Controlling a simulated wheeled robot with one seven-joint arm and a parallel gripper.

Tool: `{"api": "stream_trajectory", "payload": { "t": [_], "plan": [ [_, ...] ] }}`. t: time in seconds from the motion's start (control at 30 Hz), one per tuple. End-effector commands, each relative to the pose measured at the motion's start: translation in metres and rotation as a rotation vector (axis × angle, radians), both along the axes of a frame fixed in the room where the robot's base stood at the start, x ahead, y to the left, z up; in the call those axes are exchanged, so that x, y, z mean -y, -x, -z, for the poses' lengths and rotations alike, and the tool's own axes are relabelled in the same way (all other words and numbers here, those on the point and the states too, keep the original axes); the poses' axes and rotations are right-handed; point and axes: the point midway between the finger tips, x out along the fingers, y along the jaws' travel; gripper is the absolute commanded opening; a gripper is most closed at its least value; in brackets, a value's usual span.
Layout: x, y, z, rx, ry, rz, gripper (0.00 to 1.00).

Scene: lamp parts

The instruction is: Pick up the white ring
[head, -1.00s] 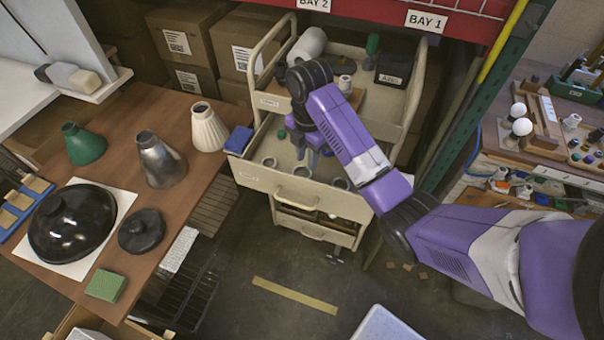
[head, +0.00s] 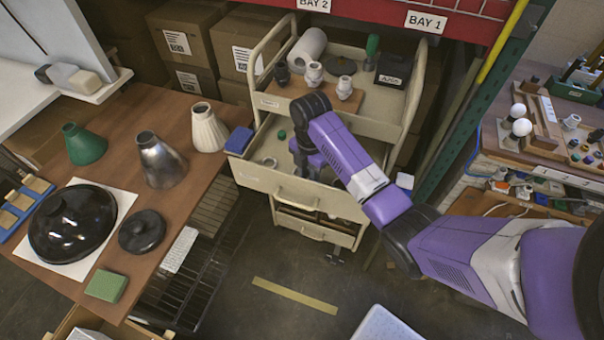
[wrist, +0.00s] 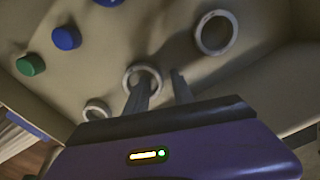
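Three pale, whitish rings lie in the open drawer (head: 283,182) of the cart. In the wrist view, one ring (wrist: 157,72) is at the fingertips, a larger-looking ring (wrist: 232,33) is up and to the right, and another ring (wrist: 88,108) is to the lower left. My gripper (wrist: 158,80) is open. Its left finger overlaps the middle ring's opening; its right finger is just outside that ring. I cannot tell whether they touch it. In the head view one ring (head: 261,161) shows, while my arm hides the fingertips and the other rings.
Green (wrist: 30,65) and blue (wrist: 66,38) caps lie in the drawer near the rings. Drawer walls surround the space. The cart's upper shelf holds a paper roll (head: 306,48), sockets (head: 314,73) and a black box (head: 393,70). A table (head: 180,103) with lamp shades stands left.

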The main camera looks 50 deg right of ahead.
Motion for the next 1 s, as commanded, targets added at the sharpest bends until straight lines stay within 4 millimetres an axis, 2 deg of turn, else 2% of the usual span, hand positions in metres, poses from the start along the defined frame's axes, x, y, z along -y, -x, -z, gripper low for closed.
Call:
{"api": "stream_trajectory", "payload": {
  "t": [0.03, 0.13, 0.67, 0.87, 1.0],
  "plan": [
    [0.000, 0.000, 0.000, 0.000, 0.000, 0.000, 0.18],
    [0.000, 0.000, 0.000, 0.000, 0.000, 0.000, 0.00],
    [0.000, -0.001, -0.005, 0.002, 0.000, 0.000, 0.00],
    [0.000, -0.001, -0.027, 0.004, 0.001, -0.001, 0.00],
    [0.001, -0.002, -0.055, 0.006, 0.003, -0.001, 0.00]
  ]
}}
